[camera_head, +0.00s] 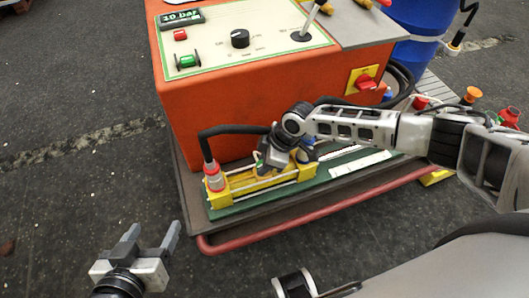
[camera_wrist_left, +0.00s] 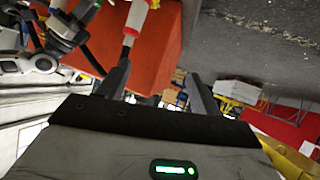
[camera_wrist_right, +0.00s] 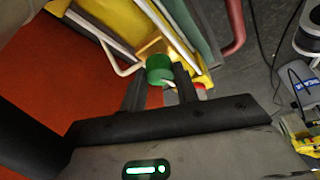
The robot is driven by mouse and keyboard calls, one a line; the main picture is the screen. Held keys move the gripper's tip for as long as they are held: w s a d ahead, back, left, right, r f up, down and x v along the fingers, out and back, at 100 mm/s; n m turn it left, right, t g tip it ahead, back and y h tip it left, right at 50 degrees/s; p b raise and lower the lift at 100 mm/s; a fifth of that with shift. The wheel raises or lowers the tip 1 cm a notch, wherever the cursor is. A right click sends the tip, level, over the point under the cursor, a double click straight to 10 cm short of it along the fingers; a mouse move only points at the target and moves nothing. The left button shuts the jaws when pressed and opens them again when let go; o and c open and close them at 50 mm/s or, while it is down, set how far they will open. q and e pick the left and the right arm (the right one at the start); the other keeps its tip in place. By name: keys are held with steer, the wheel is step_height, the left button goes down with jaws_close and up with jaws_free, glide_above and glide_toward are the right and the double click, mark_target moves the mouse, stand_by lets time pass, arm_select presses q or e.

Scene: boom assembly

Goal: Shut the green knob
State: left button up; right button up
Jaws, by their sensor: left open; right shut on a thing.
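The green knob (camera_wrist_right: 159,68) shows in the right wrist view on the yellow block (camera_wrist_right: 125,25), which also shows in the head view (camera_head: 246,187). My right gripper (camera_wrist_right: 159,76) has its fingers on both sides of the knob and is shut on it. My left gripper (camera_head: 152,234) is open and empty over the floor, left of the cart. Its spread fingers also show in the left wrist view (camera_wrist_left: 158,82).
The orange machine (camera_head: 215,125) stands behind the block, with a black control knob (camera_head: 240,38) and a green control (camera_head: 187,61) on top. A black hose (camera_head: 235,129) ends in a red and grey coupling (camera_head: 214,177) at the block's left end. A red rail (camera_head: 300,218) edges the cart.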

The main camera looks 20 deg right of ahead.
steer(key=shift+s+a+r+m+p, duration=0.1)
steer(key=shift+r+m+p, duration=0.2)
steer(key=shift+m+p, duration=0.15)
steer(key=m+p, duration=0.1)
steer(key=m+t+p, duration=0.1)
steer(key=p, duration=0.1)
steer(key=shift+f+m+h, duration=0.2)
steer(key=shift+m+h, duration=0.05)
steer(key=shift+h, duration=0.15)
arm_select(q)
steer(key=r, duration=0.3)
steer(key=shift+a+r, duration=0.3)
steer(key=shift+s, duration=0.1)
arm_select(e)
steer(key=shift+f, duration=0.1)
arm_select(q)
steer(key=shift+f, duration=0.1)
arm_select(e)
steer(key=o, duration=1)
